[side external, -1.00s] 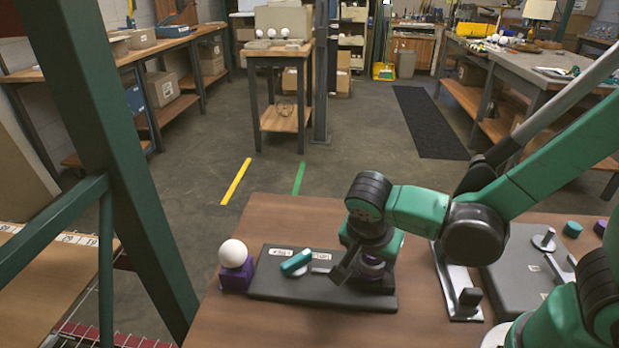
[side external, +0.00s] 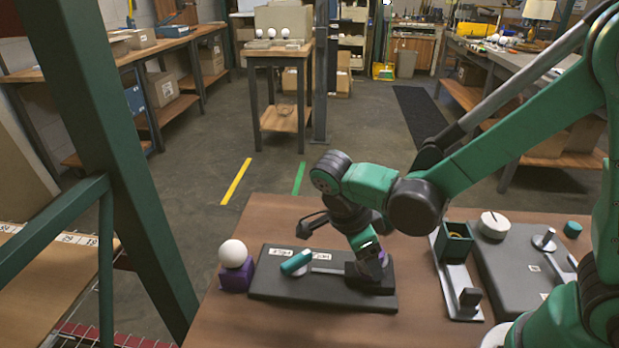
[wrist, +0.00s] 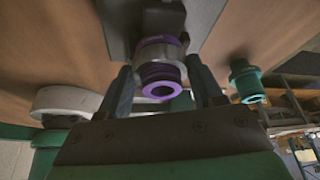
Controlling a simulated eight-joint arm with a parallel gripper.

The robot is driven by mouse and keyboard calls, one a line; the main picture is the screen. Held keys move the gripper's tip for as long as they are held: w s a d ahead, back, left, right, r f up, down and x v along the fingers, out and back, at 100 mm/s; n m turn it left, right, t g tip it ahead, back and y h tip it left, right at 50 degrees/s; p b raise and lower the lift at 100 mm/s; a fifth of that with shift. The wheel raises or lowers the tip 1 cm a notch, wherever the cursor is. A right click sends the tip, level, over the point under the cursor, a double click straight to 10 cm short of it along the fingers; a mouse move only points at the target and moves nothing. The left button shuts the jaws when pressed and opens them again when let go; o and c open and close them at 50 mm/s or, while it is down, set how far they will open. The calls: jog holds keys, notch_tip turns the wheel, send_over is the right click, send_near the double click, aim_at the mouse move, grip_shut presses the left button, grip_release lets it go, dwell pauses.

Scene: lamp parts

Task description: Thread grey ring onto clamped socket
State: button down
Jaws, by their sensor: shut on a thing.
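The purple socket (wrist: 158,88) points toward the camera between my fingers in the wrist view. A grey ring (wrist: 172,52) shows around the socket, close to the dark clamp block behind it. My gripper (wrist: 163,85) has one finger on each side and is shut on the grey ring; exact finger contact is hard to see. In the side view my gripper (side external: 374,262) is tilted at the clamp block (side external: 372,282) on the right end of the dark base plate (side external: 300,290). A bit of purple (side external: 384,259) shows there; the ring is hidden in that view.
A teal cylinder (side external: 297,262) on a grey lever lies on the base plate. A white ball (side external: 233,253) sits on a purple block (side external: 236,278) at left. A green box (side external: 454,243), a white disc (side external: 494,225) and a second dark plate (side external: 515,275) stand at right.

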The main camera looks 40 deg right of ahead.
jog(key=m, duration=0.2)
jog(key=shift+d+m+g+y, duration=0.1)
jog(key=shift+m+g+y, duration=0.2)
jog(key=shift+g, duration=0.1)
jog(key=m+g+y, duration=0.1)
jog(key=m, duration=0.3)
jog(key=shift+w, duration=0.1)
jog(key=shift+m+y, duration=0.3)
jog(key=shift+c, duration=0.3)
grip_release()
jog(key=shift+m, duration=0.3)
jog(key=shift+w, duration=0.1)
